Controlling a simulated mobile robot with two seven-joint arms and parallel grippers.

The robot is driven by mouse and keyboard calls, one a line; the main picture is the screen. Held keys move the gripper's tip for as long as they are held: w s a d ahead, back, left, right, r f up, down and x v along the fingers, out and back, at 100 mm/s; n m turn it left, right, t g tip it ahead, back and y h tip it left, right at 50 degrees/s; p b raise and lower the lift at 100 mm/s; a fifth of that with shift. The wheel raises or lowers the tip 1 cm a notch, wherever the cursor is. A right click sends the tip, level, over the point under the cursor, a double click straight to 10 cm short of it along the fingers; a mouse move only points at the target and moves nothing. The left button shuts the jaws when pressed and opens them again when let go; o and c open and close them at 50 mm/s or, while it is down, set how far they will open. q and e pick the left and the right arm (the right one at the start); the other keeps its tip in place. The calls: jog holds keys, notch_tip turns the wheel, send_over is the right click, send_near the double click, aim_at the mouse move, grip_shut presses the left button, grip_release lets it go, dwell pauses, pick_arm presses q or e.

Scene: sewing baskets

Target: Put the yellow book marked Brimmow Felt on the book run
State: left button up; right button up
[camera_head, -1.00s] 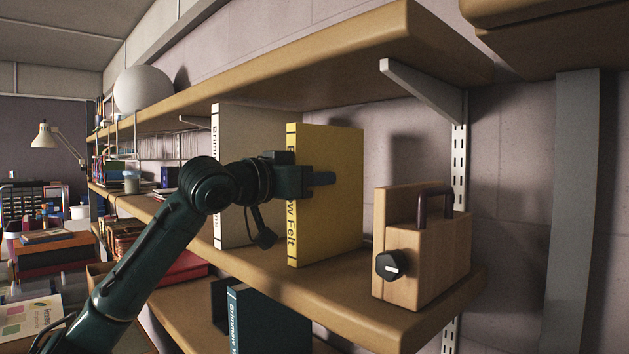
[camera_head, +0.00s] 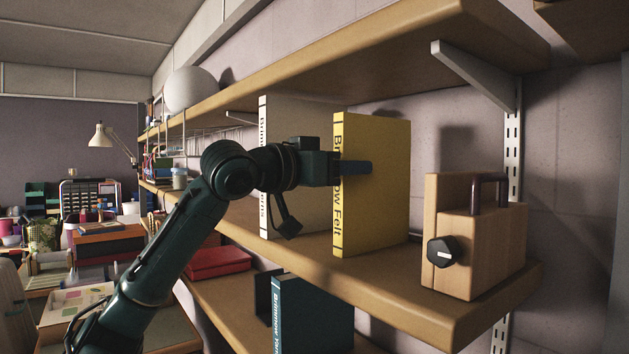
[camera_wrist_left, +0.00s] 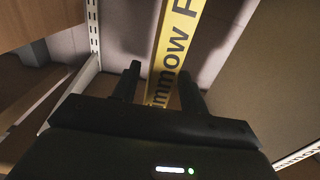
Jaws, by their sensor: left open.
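The yellow book (camera_head: 385,190) marked Brimmow Felt stands upright on the middle shelf, its spine facing me. It stands to the right of a white book (camera_head: 285,215), with a gap in front between their spines. My left gripper (camera_head: 355,167) is open at the yellow book's spine, with one finger showing along its right side. In the left wrist view the gripper's two fingers (camera_wrist_left: 158,92) lie on either side of the yellow spine (camera_wrist_left: 178,50). My right gripper is not in view.
A wooden box (camera_head: 480,245) with a dark handle and black knob stands right of the books on the shelf (camera_head: 400,275). The upper shelf (camera_head: 400,65) overhangs.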

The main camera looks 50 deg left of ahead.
pick_arm(q)
jog(key=s+b, duration=0.3)
jog(key=s, duration=0.5)
jog(key=shift+s+a+b, duration=0.15)
jog(key=shift+a+b, duration=0.15)
jog(key=shift+b, duration=0.05)
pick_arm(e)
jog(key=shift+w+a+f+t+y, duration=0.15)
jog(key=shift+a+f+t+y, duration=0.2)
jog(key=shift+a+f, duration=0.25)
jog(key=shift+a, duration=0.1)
